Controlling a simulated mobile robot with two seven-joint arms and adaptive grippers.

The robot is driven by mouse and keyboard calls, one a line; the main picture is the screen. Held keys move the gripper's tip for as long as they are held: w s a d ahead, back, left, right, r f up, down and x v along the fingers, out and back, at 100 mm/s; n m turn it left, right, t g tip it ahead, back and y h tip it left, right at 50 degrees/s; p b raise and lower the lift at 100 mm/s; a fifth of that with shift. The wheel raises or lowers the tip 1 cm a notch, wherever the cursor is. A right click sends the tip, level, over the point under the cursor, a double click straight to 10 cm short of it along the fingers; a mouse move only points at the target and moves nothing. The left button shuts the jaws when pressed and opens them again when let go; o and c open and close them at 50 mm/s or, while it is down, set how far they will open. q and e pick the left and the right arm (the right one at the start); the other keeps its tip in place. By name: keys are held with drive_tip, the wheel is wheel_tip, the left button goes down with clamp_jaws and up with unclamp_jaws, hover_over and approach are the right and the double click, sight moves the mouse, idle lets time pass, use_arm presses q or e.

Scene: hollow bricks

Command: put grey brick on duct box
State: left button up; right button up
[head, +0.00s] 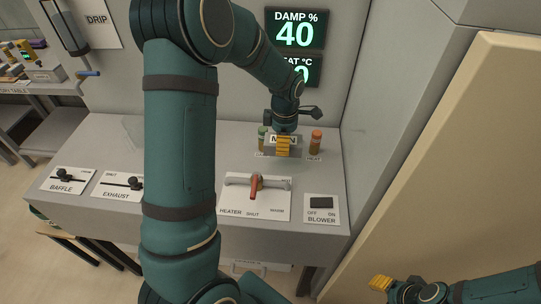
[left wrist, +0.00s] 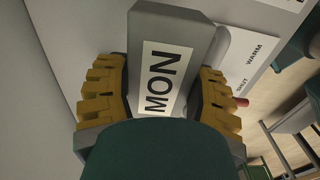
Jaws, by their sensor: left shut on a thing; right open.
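The grey brick (left wrist: 178,30) has a white label reading MON. In the left wrist view it sits between the yellow ribbed fingers of my left gripper (left wrist: 160,78), which is shut on it. In the head view the brick (head: 269,146) is partly hidden by my left gripper (head: 283,146), at the back of a grey box-like console (head: 235,136). I cannot tell if the brick touches the console top, or if this console is the duct box. My right gripper (head: 382,284) is low at the right, open, and only partly seen.
The console front carries BAFFLE (head: 66,183), EXHAUST (head: 121,185), HEATER (head: 270,205) and BLOWER (head: 321,208) controls. Displays (head: 295,32) hang behind. A beige panel (head: 450,160) stands right.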

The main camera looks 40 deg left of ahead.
sight(283, 166)
use_arm(q)
wheel_tip(283, 166, down, 3)
drive_tip(key=shift+w+f, duration=0.1)
drive_tip(key=shift+w, duration=0.05)
drive_tip(key=shift+f, duration=0.75)
drive_tip(key=shift+f+b, duration=0.3)
drive_tip(key=shift+f, duration=1.1)
drive_tip(key=shift+f, duration=0.1)
drive_tip(key=o, duration=1.3)
